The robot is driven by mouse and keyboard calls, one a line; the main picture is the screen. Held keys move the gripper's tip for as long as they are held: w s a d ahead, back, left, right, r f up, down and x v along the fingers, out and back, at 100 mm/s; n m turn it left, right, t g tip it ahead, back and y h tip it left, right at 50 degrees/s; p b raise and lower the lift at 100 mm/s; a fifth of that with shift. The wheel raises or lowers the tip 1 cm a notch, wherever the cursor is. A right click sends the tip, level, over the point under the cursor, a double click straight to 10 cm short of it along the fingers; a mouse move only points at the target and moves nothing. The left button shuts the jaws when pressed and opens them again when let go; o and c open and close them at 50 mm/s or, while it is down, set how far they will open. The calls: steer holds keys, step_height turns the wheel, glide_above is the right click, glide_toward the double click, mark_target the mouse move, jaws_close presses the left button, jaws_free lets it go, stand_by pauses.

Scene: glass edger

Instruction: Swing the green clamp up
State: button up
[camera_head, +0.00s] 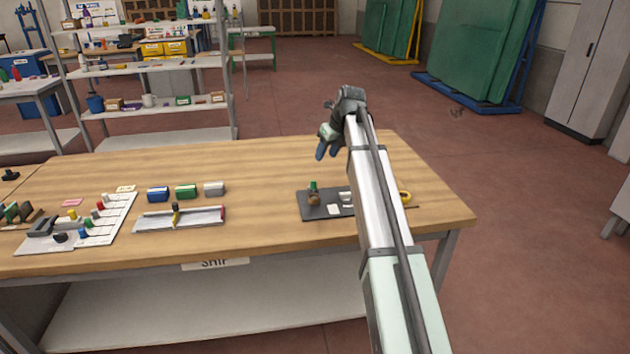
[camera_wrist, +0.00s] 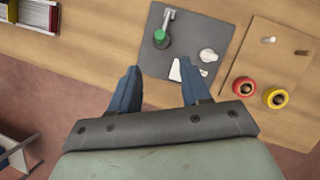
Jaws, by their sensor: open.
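The green clamp (camera_head: 313,186) is on a dark grey plate (camera_head: 325,212) near the right part of the wooden table. In the wrist view, its green part (camera_wrist: 160,36) sits beside a pale grey lever (camera_wrist: 168,18), near the plate's upper left; I cannot tell the lever's angle. My gripper (camera_head: 325,150) is above the table's back edge, behind and higher than the plate. In the wrist view, its blue fingers (camera_wrist: 159,86) are apart with nothing between them, and the clamp lies beyond them. My arm hides the right part of the plate in the head view.
A pale round knob (camera_wrist: 207,55) and a white card lie on the same plate. A wooden board (camera_wrist: 270,60) with red and yellow rings is close by. Blue, green and grey blocks (camera_head: 186,191) and a metal rail (camera_head: 180,218) are further left. Bare tabletop lies between.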

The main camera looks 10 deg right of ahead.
mark_target(315, 182)
steer(key=shift+m, duration=0.4)
steer(key=x, duration=1.3)
steer(key=shift+w+f, duration=0.1)
steer(key=shift+f, duration=0.3)
steer(key=shift+c, duration=0.2)
jaws_close()
